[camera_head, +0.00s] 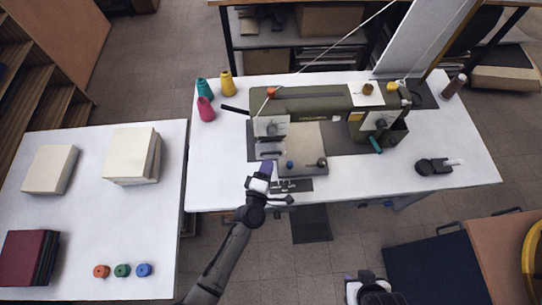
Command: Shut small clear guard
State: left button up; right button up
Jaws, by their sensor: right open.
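The green sewing machine (310,104) stands on a white table (228,185). A small pale, partly see-through panel (271,126) sits at the left head of the machine, near the needle area; it may be the clear guard, and its hinge position is too small to tell. My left gripper (265,169) is at the front edge of the machine's bed, below the panel and apart from it. Its purple-tipped fingers look close together, but whether they are shut is unclear. My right gripper (366,284) is low at the bottom edge, open, away from the machine and partly cut off.
Teal, yellow and pink thread cones (205,108) stand at the table's back left. A black tool (435,166) lies at the right. A side table (90,215) holds cream stacks (132,155), dark red covers (24,258) and small spools (122,270). The front left tabletop is clear.

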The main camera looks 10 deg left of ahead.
aim_at(272, 154)
pick_arm(q)
jog(key=shift+w+d, duration=0.2)
jog(key=shift+w, duration=0.85)
jog(key=shift+w+d, duration=0.15)
jog(key=shift+w, duration=0.9)
grip_shut()
